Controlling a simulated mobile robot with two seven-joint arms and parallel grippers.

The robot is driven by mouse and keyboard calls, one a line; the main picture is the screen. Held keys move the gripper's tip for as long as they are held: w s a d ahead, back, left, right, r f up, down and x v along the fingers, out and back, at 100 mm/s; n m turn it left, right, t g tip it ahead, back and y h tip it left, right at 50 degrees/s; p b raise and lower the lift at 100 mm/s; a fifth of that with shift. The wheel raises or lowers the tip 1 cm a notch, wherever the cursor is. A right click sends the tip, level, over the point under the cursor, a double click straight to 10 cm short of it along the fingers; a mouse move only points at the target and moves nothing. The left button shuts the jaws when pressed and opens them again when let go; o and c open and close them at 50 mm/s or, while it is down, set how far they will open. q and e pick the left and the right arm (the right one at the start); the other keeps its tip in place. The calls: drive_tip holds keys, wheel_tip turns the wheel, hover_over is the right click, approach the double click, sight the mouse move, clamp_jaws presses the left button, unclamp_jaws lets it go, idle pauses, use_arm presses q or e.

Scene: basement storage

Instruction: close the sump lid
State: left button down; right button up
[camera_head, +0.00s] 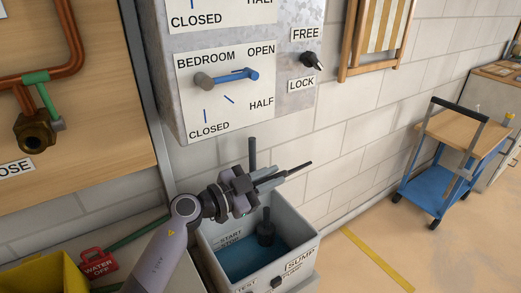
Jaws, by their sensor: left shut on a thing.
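The sump (302,240) is an open grey box with blue water inside, low in the middle. Its front carries a SUMP label, and a dark cylindrical part (265,236) stands in the water. My left gripper (275,176) is above the box, pointing right, shut on a thin dark bar (300,167) that sticks out past its fingers. I cannot tell what the bar belongs to. A dark upright post (252,152) rises behind the gripper. I cannot make out a separate lid; the gripper covers part of the box's back edge. My right gripper is out of view.
A grey panel (291,72) with a BEDROOM lever (237,76) hangs on the wall above. A red WATER OFF tag (97,262) and a yellow bin (52,277) are at lower left. A blue cart (426,190) stands at right. The floor between is clear.

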use_arm(q)
drive_tip(key=s+d+f+m+b, duration=0.2)
drive_tip(key=s+d+f+m, duration=0.2)
drive_tip(key=f, duration=0.5)
drive_tip(key=shift+s, duration=0.95)
drive_tip(key=shift+d, duration=0.1)
drive_tip(key=c, duration=1.1)
unclamp_jaws()
drive_tip(key=shift+p+v, duration=0.3)
drive_tip(key=shift+v, duration=3.3)
